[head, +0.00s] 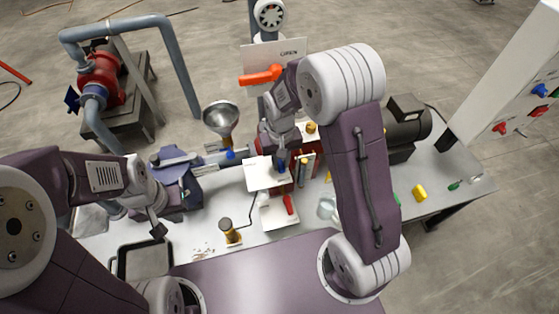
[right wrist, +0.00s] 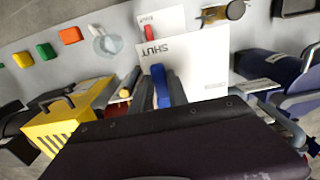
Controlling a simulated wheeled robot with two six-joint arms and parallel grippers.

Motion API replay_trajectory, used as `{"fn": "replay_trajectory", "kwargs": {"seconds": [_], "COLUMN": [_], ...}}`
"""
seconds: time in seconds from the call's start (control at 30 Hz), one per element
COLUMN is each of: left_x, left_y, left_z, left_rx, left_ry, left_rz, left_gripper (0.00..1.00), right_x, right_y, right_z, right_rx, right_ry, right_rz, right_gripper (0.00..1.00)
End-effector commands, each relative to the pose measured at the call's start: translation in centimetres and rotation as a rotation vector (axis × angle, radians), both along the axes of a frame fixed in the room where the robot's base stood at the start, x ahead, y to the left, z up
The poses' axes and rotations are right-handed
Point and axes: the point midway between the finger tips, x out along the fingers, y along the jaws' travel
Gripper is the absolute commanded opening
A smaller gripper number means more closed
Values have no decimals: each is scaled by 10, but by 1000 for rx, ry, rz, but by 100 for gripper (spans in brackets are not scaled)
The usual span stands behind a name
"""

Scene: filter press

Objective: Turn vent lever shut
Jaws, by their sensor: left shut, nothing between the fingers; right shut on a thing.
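A blue lever (right wrist: 161,86) stands in front of a white plate (right wrist: 192,66) lettered SHUT, which appears upside down in the right wrist view. My right gripper (right wrist: 164,92) is shut on this lever, with a grey finger on each side of it. In the head view the right gripper (head: 281,168) is over the bench, and the white plate (head: 259,178) shows to its left. The arm hides part of the lever's mount. My left gripper (head: 158,231) is shut and empty, above the bench's left part near a dark tray (head: 118,264).
A red lever (head: 288,204) sits on a lower white plate (head: 271,217). An orange lever (head: 261,76) is by an OPEN plate (head: 285,53) behind. A metal funnel (head: 221,116), a brass-coloured cylinder (head: 229,232) and a clear jug (head: 327,208) are nearby.

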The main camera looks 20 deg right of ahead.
Motion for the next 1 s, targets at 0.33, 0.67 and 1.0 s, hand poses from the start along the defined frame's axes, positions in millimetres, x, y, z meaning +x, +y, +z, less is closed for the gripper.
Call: {"fn": "replay_trajectory", "kwargs": {"seconds": [0.33,0.67,1.0], "left_x": [0,0,0], "left_y": [0,0,0], "left_z": [1,1,-3], "left_rx": [0,0,0], "left_ry": [0,0,0], "left_rz": [0,0,0], "left_gripper": [0,0,0], "right_x": [3,2,3], "right_y": [0,0,0], "right_z": [2,1,28], "right_rx": [0,0,1], "right_ry": [-10,-6,-11], "right_rz": [12,10,9], "right_gripper": [0,42,42]}}
